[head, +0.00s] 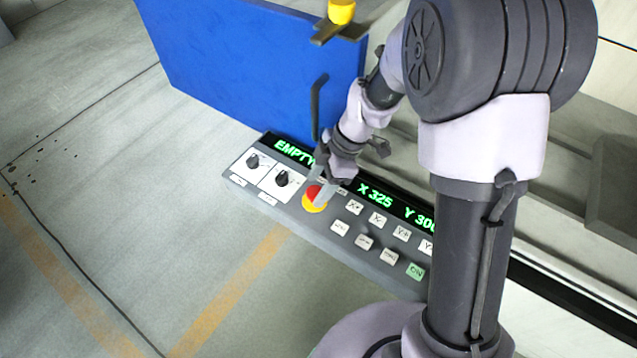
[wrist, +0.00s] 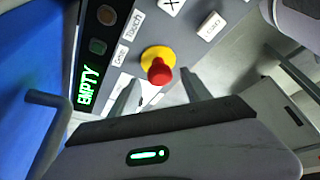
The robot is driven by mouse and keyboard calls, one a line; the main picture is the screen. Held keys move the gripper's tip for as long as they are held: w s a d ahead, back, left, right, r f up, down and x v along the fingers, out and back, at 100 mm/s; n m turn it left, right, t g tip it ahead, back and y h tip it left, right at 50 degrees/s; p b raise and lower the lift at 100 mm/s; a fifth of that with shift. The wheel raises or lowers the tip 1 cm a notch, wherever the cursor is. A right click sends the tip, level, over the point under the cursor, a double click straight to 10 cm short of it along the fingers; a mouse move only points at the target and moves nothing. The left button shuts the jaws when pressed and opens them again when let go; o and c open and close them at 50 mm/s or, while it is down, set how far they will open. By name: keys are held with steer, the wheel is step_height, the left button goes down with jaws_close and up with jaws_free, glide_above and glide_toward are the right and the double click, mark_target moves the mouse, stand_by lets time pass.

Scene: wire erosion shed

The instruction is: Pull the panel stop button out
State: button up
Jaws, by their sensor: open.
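The stop button has a red mushroom head (head: 313,192) on a yellow round base (head: 315,207) and sits on the grey control panel (head: 285,207). In the wrist view the red head (wrist: 159,72) stands out from its yellow collar (wrist: 157,56). My gripper (head: 322,190) is at the button in the head view and partly covers it. In the wrist view my gripper (wrist: 160,92) is open, with its two fingers apart just below the red head. Whether a finger touches the button, I cannot tell.
White keys (head: 364,242) and a green key (head: 415,271) lie right of the button, two black knobs (head: 282,179) left. A display reads EMPTY (head: 294,152). A blue sheet (head: 255,65) stands behind the panel. The floor in front is clear.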

steer(key=s+p+v, duration=0.1)
steer(key=p+v, duration=0.5)
steer(key=v, duration=1.1)
steer(key=shift+w+r+p, duration=0.3)
steer(key=shift+w+p, duration=0.1)
steer(key=shift+w, duration=0.05)
steer(key=s+r+m+t+h, duration=0.1)
steer(key=s+r+m+t, duration=0.2)
steer(key=s+m, duration=0.6)
steer(key=s+r+m+t+h+b, duration=0.1)
steer(key=s+r+m+t, duration=0.2)
steer(key=s+r+m, duration=0.4)
steer(key=s+m, duration=0.2)
steer(key=m, duration=0.5)
steer(key=shift+s+d+m+h, duration=0.2)
steer(key=shift+s+m+h, duration=0.1)
steer(key=shift+s+m, duration=0.1)
steer(key=shift+w, duration=0.1)
